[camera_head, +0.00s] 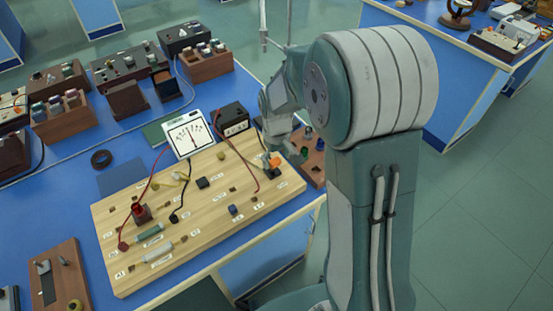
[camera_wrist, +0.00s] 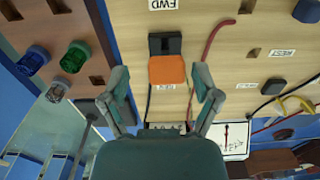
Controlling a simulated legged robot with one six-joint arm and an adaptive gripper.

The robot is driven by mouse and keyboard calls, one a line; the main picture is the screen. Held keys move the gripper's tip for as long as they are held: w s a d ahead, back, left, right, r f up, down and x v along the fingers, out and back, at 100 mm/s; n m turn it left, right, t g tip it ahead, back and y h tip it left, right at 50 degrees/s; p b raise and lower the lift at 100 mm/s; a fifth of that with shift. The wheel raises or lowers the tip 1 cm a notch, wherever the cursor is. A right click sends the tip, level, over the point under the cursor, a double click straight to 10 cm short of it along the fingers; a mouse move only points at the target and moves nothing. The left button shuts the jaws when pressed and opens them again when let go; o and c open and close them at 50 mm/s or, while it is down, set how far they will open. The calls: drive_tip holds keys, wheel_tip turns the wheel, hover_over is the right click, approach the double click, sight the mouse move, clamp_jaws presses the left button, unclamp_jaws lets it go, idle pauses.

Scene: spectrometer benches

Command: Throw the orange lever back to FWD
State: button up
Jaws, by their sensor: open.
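The orange lever (camera_wrist: 166,70) stands on a black base (camera_wrist: 165,43) on the wooden board, and its orange cap is large in the wrist view. The FWD label (camera_wrist: 162,4) is at the top of that view, beyond the black base; the cap lies on the side away from it. A smaller label (camera_wrist: 163,86) is below the cap, too small to read. My gripper (camera_wrist: 161,72) is open, with one finger left and one right of the cap, both apart from it in the picture. In the head view the orange lever (camera_head: 273,161) shows at the board's right end, just below my gripper (camera_head: 274,143).
The wooden board (camera_head: 110,252) carries wires, plugs and small parts. A white dial meter (camera_head: 188,134) and a black box (camera_head: 233,119) stand behind it. A brown block with coloured knobs (camera_head: 318,172) is close on the right. A red wire (camera_wrist: 216,38) runs beside the lever.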

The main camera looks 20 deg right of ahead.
drive_tip(key=shift+a+f, duration=0.1)
drive_tip(key=shift+f, duration=0.15)
drive_tip(key=shift+a, duration=0.4)
drive_tip(key=shift+d, duration=0.2)
clamp_jaws()
drive_tip(key=shift+s+d+f+t+y, duration=0.1)
drive_tip(key=shift+s+f+t+y, duration=0.2)
drive_tip(key=shift+s+t, duration=0.45)
drive_tip(key=shift+w, duration=0.15)
unclamp_jaws()
drive_tip(key=shift+w, duration=0.1)
